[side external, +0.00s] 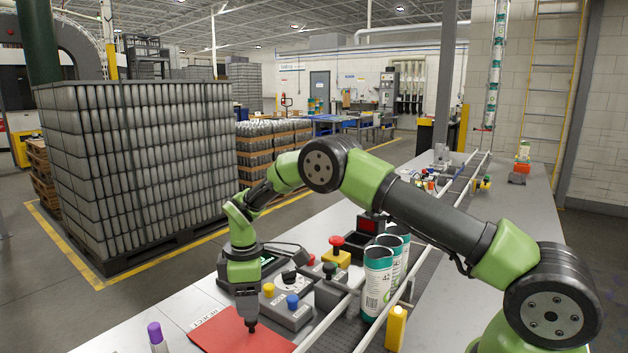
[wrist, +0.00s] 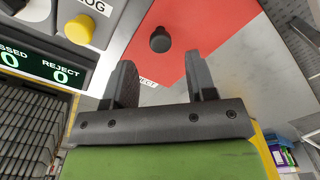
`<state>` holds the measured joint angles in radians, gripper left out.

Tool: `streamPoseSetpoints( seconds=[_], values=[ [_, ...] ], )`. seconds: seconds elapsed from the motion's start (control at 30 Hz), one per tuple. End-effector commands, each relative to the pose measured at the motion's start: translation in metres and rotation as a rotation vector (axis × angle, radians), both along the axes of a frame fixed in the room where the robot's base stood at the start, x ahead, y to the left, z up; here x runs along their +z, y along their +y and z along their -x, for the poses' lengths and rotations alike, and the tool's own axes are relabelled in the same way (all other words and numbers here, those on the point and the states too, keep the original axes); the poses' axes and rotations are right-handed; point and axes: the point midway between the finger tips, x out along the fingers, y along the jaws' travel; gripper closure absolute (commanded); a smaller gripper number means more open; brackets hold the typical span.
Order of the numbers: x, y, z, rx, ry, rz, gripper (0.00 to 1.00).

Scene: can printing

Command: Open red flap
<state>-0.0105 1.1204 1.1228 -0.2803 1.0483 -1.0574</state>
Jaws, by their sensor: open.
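The red flap (side external: 215,333) lies flat and shut-looking in the worktop at the front left, next to a REJECT label (side external: 207,317). In the wrist view the red flap (wrist: 222,35) carries a round black knob (wrist: 160,40). I cannot tell the exact height of the fingertips above the knob.
A control box with yellow and blue buttons (side external: 287,308) stands right behind the gripper. A counter display (wrist: 38,65) is at the left in the wrist view. Printed cans (side external: 377,280) stand to the right.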

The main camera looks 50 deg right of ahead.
Motion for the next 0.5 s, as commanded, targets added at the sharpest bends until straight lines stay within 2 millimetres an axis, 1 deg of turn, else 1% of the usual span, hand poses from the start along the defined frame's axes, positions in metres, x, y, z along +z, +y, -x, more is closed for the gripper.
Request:
streamPoseSetpoints(
  seconds=[0.03, 0.27, 0.5],
  values=[
    [0.013, 0.000, -0.001, 0.000, -0.005, 0.001, 0.49],
    [0.061, 0.001, 0.000, -0.002, -0.006, -0.001, 0.49],
    [0.110, 0.003, 0.014, -0.131, -0.073, -0.029, 0.49]
  ],
)
